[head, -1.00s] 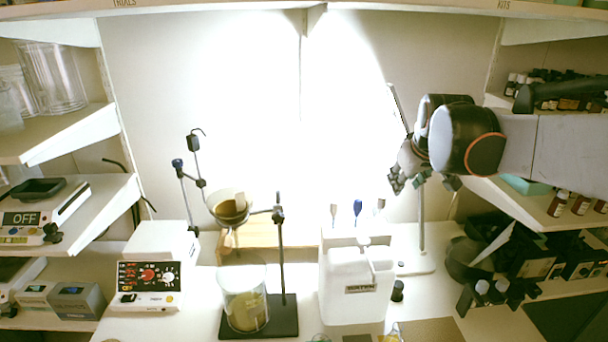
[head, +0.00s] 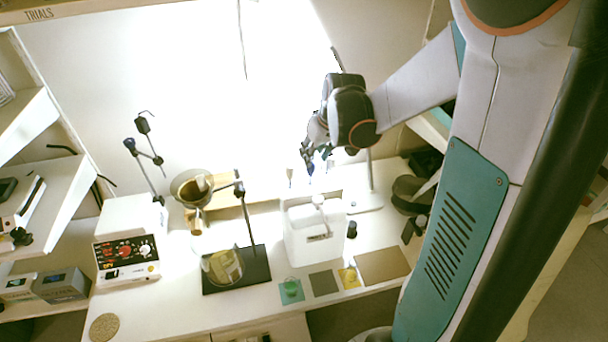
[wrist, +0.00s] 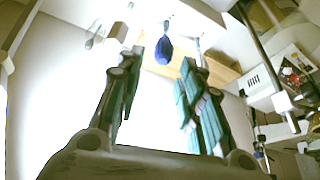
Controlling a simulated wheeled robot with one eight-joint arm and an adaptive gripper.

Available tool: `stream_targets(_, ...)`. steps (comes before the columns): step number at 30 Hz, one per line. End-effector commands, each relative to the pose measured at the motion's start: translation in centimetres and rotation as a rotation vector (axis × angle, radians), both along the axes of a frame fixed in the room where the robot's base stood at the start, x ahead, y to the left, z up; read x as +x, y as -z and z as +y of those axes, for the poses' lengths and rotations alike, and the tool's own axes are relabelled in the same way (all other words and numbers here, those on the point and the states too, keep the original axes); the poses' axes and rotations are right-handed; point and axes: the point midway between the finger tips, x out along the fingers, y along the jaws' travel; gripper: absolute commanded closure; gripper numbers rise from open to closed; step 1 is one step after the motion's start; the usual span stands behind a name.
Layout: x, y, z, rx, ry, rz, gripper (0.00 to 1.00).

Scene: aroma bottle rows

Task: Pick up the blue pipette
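The blue pipette (wrist: 164,49) shows in the wrist view, its blue bulb in the gap between my fingertips. In the head view, the blue pipette (head: 310,168) stands behind the white water jug (head: 300,240), partly hidden by my gripper. My gripper (head: 318,157) is just above and beside it. In the wrist view, my gripper (wrist: 161,62) is open, with one green-padded finger on each side of the bulb. The fingers look apart from the bulb. I cannot tell the exact depth between them.
A pale pipette (head: 290,178) stands left of the blue one. A stand with a funnel (head: 192,188) and a control box (head: 127,257) are further left. A thin upright pole rises close to my gripper on the right. Small coloured squares lie at the front.

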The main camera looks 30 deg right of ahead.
Motion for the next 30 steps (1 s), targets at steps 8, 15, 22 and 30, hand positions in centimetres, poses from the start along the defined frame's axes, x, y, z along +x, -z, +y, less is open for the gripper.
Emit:
stream_targets(8, 1.7, 4.0, 0.0, -0.001, -0.001, -0.001, 0.66)
stream_targets(15, 2.1, 5.2, 0.0, -0.001, -0.001, -0.001, 0.66)
stream_targets(22, 3.3, 8.3, 0.3, -0.001, -0.001, -0.001, 0.66)
stream_targets(30, 3.7, 9.4, 0.3, -0.001, -0.001, -0.001, 0.66)
